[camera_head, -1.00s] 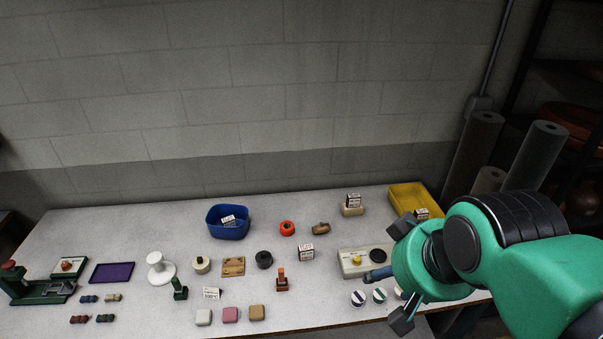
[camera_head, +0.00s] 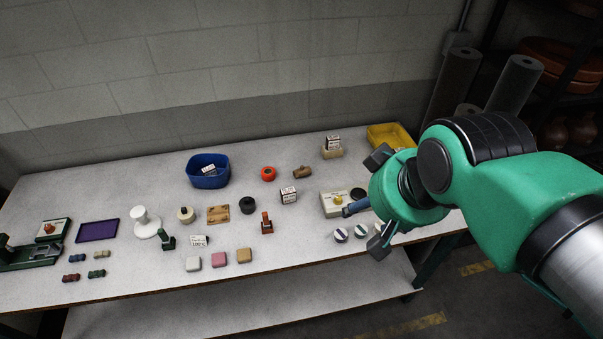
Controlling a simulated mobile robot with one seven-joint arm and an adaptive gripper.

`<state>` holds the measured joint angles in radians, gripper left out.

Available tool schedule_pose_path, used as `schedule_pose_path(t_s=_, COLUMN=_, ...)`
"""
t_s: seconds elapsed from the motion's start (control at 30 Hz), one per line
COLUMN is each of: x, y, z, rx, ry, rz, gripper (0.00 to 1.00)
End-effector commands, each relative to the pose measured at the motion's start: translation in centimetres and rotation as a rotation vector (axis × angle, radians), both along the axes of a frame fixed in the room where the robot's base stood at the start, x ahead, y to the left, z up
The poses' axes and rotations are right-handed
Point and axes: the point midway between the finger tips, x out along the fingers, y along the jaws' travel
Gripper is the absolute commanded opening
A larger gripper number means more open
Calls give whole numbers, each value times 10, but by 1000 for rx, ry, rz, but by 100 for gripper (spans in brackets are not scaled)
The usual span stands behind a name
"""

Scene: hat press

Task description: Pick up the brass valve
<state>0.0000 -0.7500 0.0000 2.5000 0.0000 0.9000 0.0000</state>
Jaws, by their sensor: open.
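A small brownish, brass-coloured fitting with a short stub (camera_head: 302,172) lies on the grey table towards the back; it looks like the brass valve, though it is too small to be sure. It stands clear between an orange ring and a small box on a tan block. My gripper (camera_head: 378,202) is at the table's right side, over the area near the beige box. My green arm hides part of the table's right end.
The front left holds several small items.

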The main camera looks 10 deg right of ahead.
Motion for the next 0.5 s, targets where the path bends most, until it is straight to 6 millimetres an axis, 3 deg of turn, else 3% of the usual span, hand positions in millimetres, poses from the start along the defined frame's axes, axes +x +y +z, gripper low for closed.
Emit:
schedule_pose_path(t_s=0.27, x=2, y=0, z=1, rx=-3, ry=2, rz=6, gripper=59)
schedule_pose_path(t_s=0.5, x=22, y=0, z=11, rx=-31, ry=22, rz=60, gripper=59)
